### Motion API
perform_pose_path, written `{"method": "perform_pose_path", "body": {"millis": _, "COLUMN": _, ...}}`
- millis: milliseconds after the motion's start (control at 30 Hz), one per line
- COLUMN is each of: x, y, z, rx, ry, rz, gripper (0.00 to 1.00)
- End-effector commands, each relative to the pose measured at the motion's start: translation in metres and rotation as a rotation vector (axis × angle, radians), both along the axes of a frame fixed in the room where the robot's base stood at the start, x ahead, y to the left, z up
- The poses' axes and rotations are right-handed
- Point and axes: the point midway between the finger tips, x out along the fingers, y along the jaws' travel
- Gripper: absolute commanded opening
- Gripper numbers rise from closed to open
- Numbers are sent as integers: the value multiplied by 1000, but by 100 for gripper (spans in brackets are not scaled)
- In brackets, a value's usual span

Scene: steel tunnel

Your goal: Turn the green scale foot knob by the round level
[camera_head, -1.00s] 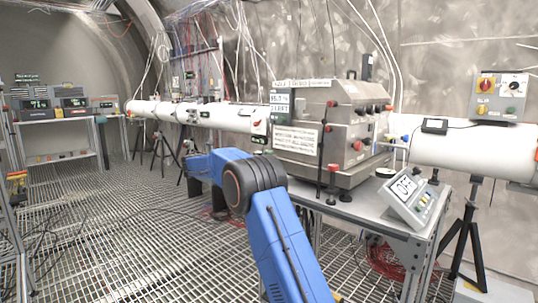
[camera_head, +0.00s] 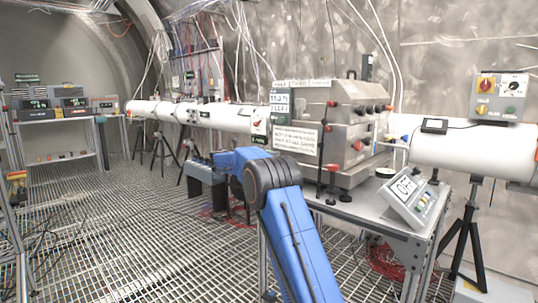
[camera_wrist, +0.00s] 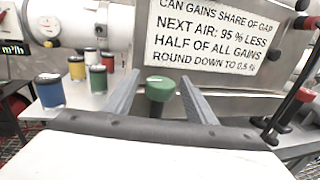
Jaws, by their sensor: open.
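In the wrist view, a green knob (camera_wrist: 160,90) with a round top stands upright in front of the steel box's printed sign. My gripper (camera_wrist: 160,82) is open, with one grey finger on each side of this knob. A small gap seems to show on both sides; contact cannot be told. In the head view my blue arm hides the gripper and the green knob. I cannot make out a round level for certain.
The steel box (camera_head: 340,125) stands on a metal bench (camera_head: 395,215). Dark rods with red knobs (camera_wrist: 283,118) rise right of my gripper.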

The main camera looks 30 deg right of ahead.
Motion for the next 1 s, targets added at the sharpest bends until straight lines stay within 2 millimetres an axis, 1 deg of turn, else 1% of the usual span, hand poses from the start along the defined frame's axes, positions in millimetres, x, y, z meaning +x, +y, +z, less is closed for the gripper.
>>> {"method": "perform_pose_path", "body": {"millis": 100, "x": 0, "y": 0, "z": 0, "rx": 0, "ry": 0, "rz": 0, "gripper": 51}}
{"method": "perform_pose_path", "body": {"millis": 133, "x": 0, "y": 0, "z": 0, "rx": 0, "ry": 0, "rz": 0, "gripper": 49}}
{"method": "perform_pose_path", "body": {"millis": 167, "x": 0, "y": 0, "z": 0, "rx": 0, "ry": 0, "rz": 0, "gripper": 41}}
{"method": "perform_pose_path", "body": {"millis": 200, "x": 0, "y": 0, "z": 0, "rx": 0, "ry": 0, "rz": 0, "gripper": 32}}
{"method": "perform_pose_path", "body": {"millis": 300, "x": 0, "y": 0, "z": 0, "rx": 0, "ry": 0, "rz": 0, "gripper": 10}}
{"method": "perform_pose_path", "body": {"millis": 533, "x": -1, "y": 0, "z": 1, "rx": 0, "ry": 0, "rz": 10, "gripper": 10}}
{"method": "perform_pose_path", "body": {"millis": 667, "x": -1, "y": 0, "z": 1, "rx": 0, "ry": -1, "rz": 47, "gripper": 10}}
{"method": "perform_pose_path", "body": {"millis": 867, "x": -2, "y": -1, "z": 1, "rx": 0, "ry": 1, "rz": 164, "gripper": 10}}
{"method": "perform_pose_path", "body": {"millis": 1000, "x": -3, "y": -1, "z": 2, "rx": 0, "ry": 1, "rz": 275, "gripper": 10}}
